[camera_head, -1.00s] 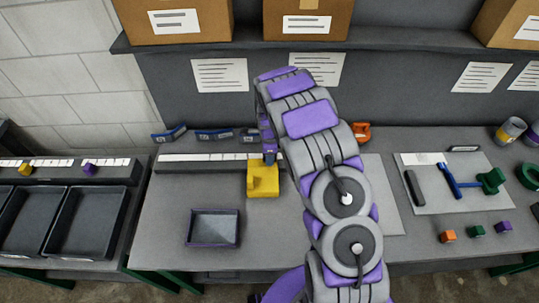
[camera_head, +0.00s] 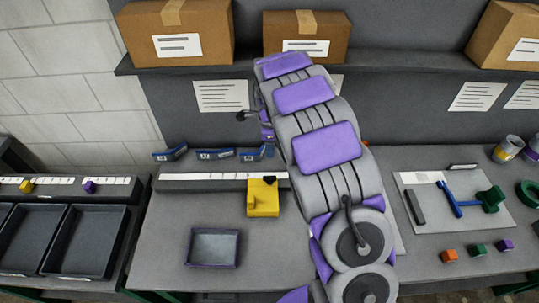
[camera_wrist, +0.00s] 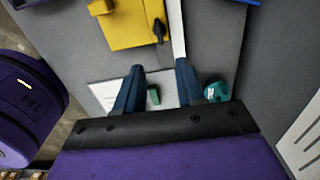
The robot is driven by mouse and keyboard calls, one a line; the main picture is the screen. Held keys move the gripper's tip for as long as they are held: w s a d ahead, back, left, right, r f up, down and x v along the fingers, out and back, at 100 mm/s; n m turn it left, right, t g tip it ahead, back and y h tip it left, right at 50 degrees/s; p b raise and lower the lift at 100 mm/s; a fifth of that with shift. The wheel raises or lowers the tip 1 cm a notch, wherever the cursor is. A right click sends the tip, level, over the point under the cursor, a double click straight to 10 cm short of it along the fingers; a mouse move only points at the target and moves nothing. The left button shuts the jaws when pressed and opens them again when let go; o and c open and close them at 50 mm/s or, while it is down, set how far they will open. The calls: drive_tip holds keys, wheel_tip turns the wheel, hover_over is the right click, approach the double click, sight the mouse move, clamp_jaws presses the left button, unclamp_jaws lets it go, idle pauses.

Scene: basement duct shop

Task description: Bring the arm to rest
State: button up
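My arm rises across the middle of the head view and bends over toward the bench. My gripper (camera_wrist: 160,66) shows in the wrist view with its two dark blue fingers apart. Nothing is held between them. In the head view the arm's end is small and partly hidden, above the back of the bench. A yellow block (camera_head: 263,199) stands on the bench below it, apart from the gripper. The block also shows in the wrist view (camera_wrist: 128,28), beyond the fingers.
A shallow grey tray (camera_head: 213,264) sits on the bench front. Blue labelled pieces (camera_head: 215,154) stand behind the white-marked rail (camera_head: 205,183). A board (camera_head: 430,195) with tools lies right, near small coloured cubes (camera_head: 478,250). Cardboard boxes (camera_head: 175,25) fill the shelf above.

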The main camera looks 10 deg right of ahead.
drive_tip(key=shift+r, duration=0.65)
drive_tip(key=s+r+n+b, duration=0.1)
drive_tip(key=s+r+n, duration=0.25)
drive_tip(key=s, duration=0.65)
drive_tip(key=s+d+r+n+g+b, duration=0.1)
drive_tip(key=s+r+n+b, duration=0.15)
drive_tip(key=s+n, duration=0.45)
drive_tip(key=s+r+n+b, duration=0.1)
drive_tip(key=s+r+n, duration=0.2)
drive_tip(key=s, duration=0.9)
drive_tip(key=s+a+f+n, duration=0.1)
drive_tip(key=s+n, duration=0.6)
drive_tip(key=s, duration=0.6)
drive_tip(key=shift+s+f+g+b, duration=0.3)
drive_tip(key=shift+f+g+b, duration=0.1)
drive_tip(key=shift+b, duration=0.05)
drive_tip(key=shift+d, duration=0.15)
